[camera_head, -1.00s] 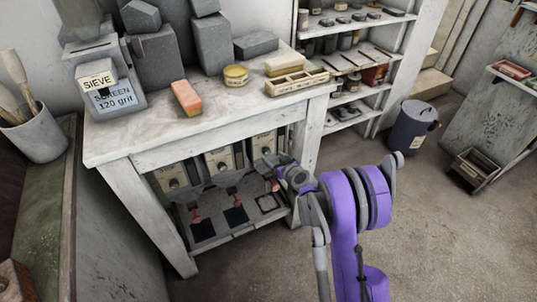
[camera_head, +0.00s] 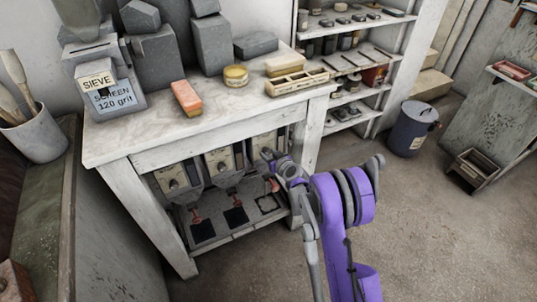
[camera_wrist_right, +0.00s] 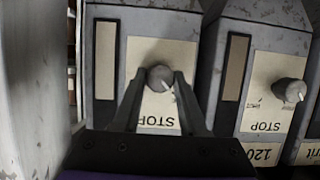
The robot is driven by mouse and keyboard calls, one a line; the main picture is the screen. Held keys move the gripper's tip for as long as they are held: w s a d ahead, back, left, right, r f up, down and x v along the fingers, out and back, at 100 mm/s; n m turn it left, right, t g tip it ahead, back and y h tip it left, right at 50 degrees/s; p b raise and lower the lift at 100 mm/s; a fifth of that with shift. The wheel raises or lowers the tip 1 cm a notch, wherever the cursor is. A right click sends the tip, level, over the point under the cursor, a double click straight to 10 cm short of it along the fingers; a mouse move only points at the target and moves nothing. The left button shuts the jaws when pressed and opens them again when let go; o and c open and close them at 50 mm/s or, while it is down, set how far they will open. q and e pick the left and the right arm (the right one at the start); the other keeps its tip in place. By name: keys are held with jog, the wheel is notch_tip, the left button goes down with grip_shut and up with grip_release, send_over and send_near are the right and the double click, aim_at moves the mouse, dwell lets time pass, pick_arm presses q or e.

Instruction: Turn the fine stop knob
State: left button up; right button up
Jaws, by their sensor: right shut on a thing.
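Several grey hoppers with cream STOP plates stand in a row under the bench. In the right wrist view, a round grey knob (camera_wrist_right: 159,77) with a pale pointer mark sits on a STOP plate (camera_wrist_right: 150,112). My right gripper (camera_wrist_right: 160,82) is shut on this knob, one finger on each side. In the head view my right gripper (camera_head: 268,157) is at the rightmost hopper (camera_head: 262,141), and its knob is hidden there. A neighbouring knob (camera_wrist_right: 290,91) has a plate reading STOP and 120. The gripped hopper's grit name is not readable. My left gripper is not in view.
The bench top (camera_head: 140,133) overhangs the hoppers, and a bench leg (camera_head: 308,150) stands close right of my gripper. Red-tipped spouts and dark square pads (camera_head: 236,216) are below. Open floor lies to the right, with a lidded bin (camera_head: 411,130).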

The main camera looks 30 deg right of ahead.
grip_shut()
jog(key=shift+d+m+y, duration=0.15)
jog(key=shift+m+y, duration=0.65)
jog(key=shift+m, duration=0.3)
jog(key=m+y+b, duration=0.1)
jog(key=m+y, duration=0.1)
jog(key=m, duration=0.1)
jog(key=shift+f+t+b, duration=0.2)
jog(key=shift+t+b, duration=0.1)
jog(key=m+t+y+b, duration=0.1)
jog(key=m+y+b, duration=0.1)
jog(key=m, duration=0.2)
jog(key=shift+d+f+b, duration=0.15)
jog(key=shift+b, duration=0.15)
jog(key=shift+m+t+y+b, duration=0.7)
jog(key=shift+m+b, duration=0.45)
jog(key=shift+m, duration=0.95)
